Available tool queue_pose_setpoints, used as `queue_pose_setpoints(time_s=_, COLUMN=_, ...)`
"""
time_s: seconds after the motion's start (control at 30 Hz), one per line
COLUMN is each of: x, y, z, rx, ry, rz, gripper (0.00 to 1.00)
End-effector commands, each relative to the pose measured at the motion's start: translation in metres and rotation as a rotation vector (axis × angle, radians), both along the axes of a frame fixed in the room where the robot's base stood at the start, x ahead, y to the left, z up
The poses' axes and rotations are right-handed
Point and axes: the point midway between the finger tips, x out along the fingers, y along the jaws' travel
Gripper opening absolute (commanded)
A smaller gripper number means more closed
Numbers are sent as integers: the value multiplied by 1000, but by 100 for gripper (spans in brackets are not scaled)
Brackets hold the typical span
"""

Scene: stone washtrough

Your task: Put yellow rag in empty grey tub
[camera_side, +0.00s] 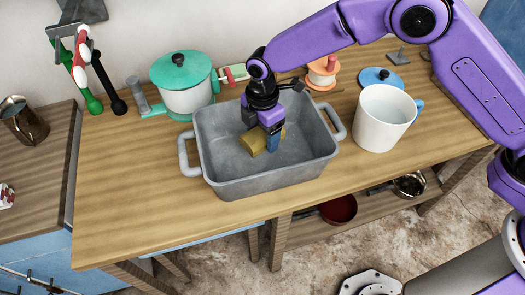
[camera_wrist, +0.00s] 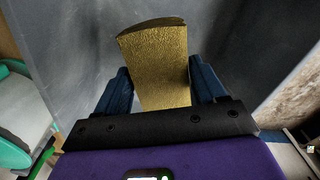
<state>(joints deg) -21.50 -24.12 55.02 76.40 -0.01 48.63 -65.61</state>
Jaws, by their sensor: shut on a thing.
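The yellow rag (camera_side: 252,143) is a folded block inside the grey tub (camera_side: 268,185), near its middle. It also shows in the wrist view (camera_wrist: 155,65) between the two blue fingers. My gripper (camera_side: 272,140) points down into the tub and is shut on the rag; the fingers also show in the wrist view (camera_wrist: 160,90). The tub is a wide grey basin with a handle at each end. I see nothing else in the tub. Whether the rag touches the tub floor I cannot tell.
A white pot with a green lid (camera_side: 182,82) stands behind the tub at left. A white mug (camera_side: 382,120) and a blue lid (camera_side: 381,76) are at right. An orange spool (camera_side: 322,73) is behind. The wooden counter at front left (camera_side: 140,190) is clear.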

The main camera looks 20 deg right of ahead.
Motion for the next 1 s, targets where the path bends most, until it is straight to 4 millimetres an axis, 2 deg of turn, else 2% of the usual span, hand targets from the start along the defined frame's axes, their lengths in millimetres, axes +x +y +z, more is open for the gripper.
queue_pose_setpoints(time_s=0.1, x=0, y=0, z=-20, rx=0, ry=1, rz=0, gripper=37)
queue_pose_setpoints(time_s=0.37, x=0, y=0, z=-38, rx=1, ry=-1, rz=0, gripper=37)
queue_pose_setpoints(time_s=0.6, x=0, y=0, z=-67, rx=0, ry=-1, rz=0, gripper=37)
queue_pose_setpoints(time_s=0.97, x=0, y=0, z=-70, rx=2, ry=-2, rz=0, gripper=37)
queue_pose_setpoints(time_s=1.0, x=0, y=0, z=-71, rx=2, ry=-2, rz=0, gripper=73)
